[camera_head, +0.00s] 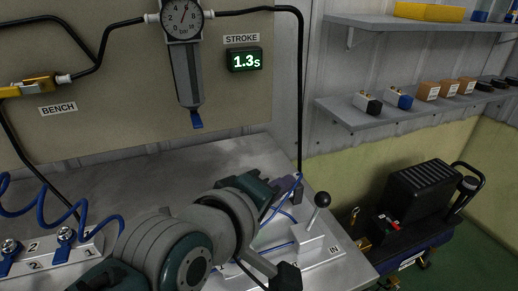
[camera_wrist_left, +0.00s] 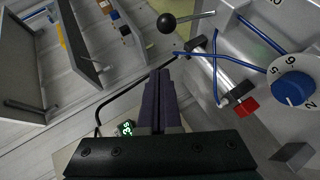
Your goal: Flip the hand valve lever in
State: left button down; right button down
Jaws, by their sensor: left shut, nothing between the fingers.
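The hand valve lever is a thin rod topped by a black ball knob (camera_head: 323,199), standing on a pale valve block (camera_head: 318,241) at the bench's right end. An IN label is at the block's front right. In the left wrist view the ball knob (camera_wrist_left: 167,22) is at the top, its rod running right. My left gripper (camera_head: 288,188) is left of the knob in the head view, partly hidden by its own wrist. Its purple fingers (camera_wrist_left: 161,85) are together and empty, pointing towards the knob with a visible gap. My right gripper is not in view.
A cylinder with a red end (camera_wrist_left: 236,97) and a blue dial (camera_wrist_left: 293,88) sit right of the fingers in the wrist view. Blue tubes cross the bench near the valve. A black compressor (camera_head: 420,195) stands beyond the bench's right edge. A display (camera_head: 244,60) reads 1.3s.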

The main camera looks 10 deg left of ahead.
pick_arm(q)
jog(key=p+v, duration=0.1)
jog(key=v, duration=0.8)
jog(key=shift+s+p, duration=0.3)
jog(key=shift+p, duration=0.05)
